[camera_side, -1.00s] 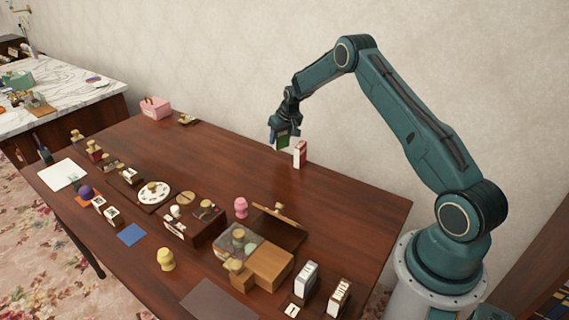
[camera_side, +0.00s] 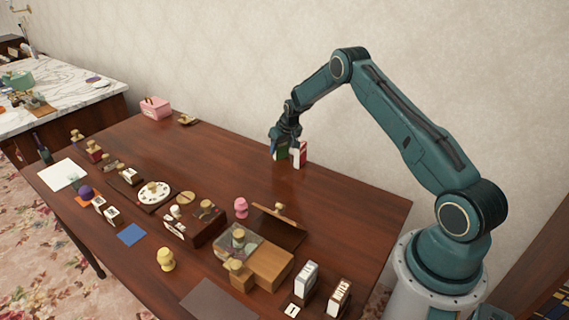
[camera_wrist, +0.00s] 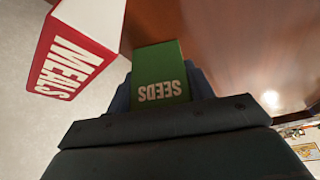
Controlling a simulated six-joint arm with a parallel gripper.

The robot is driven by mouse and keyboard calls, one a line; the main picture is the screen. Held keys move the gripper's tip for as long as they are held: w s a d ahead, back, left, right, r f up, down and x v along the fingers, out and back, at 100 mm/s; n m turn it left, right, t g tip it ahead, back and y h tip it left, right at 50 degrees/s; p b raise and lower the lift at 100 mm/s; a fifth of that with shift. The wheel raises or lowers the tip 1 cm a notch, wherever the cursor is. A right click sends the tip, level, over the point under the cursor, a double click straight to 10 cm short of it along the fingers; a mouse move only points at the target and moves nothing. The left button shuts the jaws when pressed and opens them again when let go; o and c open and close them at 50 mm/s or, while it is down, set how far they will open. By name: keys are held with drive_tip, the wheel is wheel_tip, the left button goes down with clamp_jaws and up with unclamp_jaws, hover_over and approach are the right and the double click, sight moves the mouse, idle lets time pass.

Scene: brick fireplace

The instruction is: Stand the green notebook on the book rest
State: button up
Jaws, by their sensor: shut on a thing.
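My gripper (camera_side: 283,149) is shut on the green notebook (camera_wrist: 160,65), whose cover reads SEEDS in the wrist view. The notebook also shows as a small green patch in the side view (camera_side: 281,154), low over the far part of the table, partly hidden by the fingers. I cannot tell whether its lower edge touches the table. A dark wooden board with a lighter ledge (camera_side: 283,230), apparently the book rest, stands nearer the front, with no notebook on it.
A red and white book marked MEALS (camera_wrist: 85,40) stands upright close beside the notebook; it also shows in the side view (camera_side: 299,155). A pink box (camera_side: 156,108) is at the far left. Stamps and blocks crowd the near half of the table (camera_side: 225,160). The far middle is mostly clear.

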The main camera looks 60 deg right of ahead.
drive_tip(key=o, duration=1)
drive_tip(key=v, duration=1.2)
drive_tip(key=shift+s, duration=0.1)
drive_tip(key=shift+a+r, duration=0.1)
